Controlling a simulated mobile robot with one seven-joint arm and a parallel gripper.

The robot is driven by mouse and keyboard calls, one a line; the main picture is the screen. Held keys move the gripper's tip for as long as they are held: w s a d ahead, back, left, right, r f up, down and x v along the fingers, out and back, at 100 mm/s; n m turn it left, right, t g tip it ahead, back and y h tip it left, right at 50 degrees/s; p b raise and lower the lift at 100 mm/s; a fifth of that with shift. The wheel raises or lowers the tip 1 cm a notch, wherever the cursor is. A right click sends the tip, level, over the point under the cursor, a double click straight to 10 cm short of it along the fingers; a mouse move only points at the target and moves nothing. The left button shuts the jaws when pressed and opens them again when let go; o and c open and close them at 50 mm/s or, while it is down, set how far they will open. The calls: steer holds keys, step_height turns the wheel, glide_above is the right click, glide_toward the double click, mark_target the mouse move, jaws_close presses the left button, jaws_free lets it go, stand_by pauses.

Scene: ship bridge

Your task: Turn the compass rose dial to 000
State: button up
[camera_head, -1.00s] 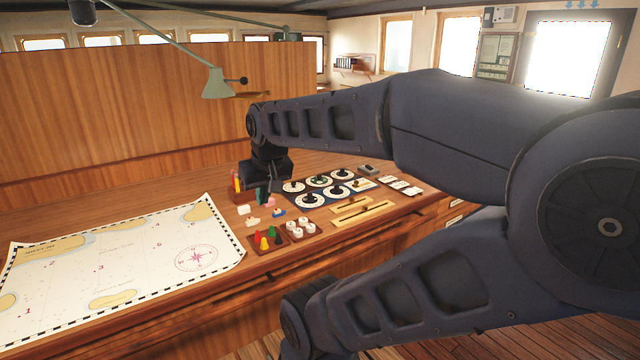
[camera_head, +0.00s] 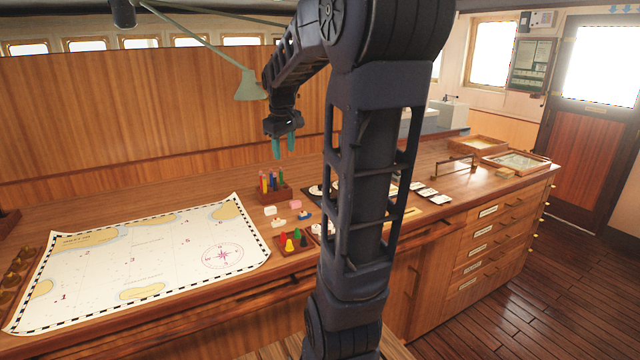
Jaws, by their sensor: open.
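The dark dial panel (camera_head: 316,191) lies on the wooden chart desk, mostly hidden behind my own arm. Only its left edge and part of a white dial show, so I cannot tell which dial is the compass rose or where it points. My gripper (camera_head: 284,152) has two teal fingers pointing down. It is open and empty, raised above the back part of the desk, up and to the left of the panel in the picture. It touches nothing that I can see.
A pen holder (camera_head: 273,187) stands below the gripper in the picture. Small models and a tray of coloured pegs (camera_head: 291,241) sit in front. A chart (camera_head: 140,262) covers the left desk. White cards (camera_head: 428,195) lie right of my arm. A green lamp (camera_head: 249,86) hangs nearby.

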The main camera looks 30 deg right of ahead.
steer(key=w+d+f+n+g, duration=0.1)
steer(key=w+d+f+n, duration=0.1)
steer(key=w+d, duration=0.6)
steer(key=n+g+y, duration=0.1)
steer(key=n+g, duration=0.1)
steer(key=n, duration=0.3)
glide_above(320, 188)
steer(key=w, duration=0.1)
step_height(320, 188, down, 16)
steer(key=f, duration=1)
steer(key=shift+d+f, duration=0.15)
steer(key=shift+d, duration=0.1)
jaws_close()
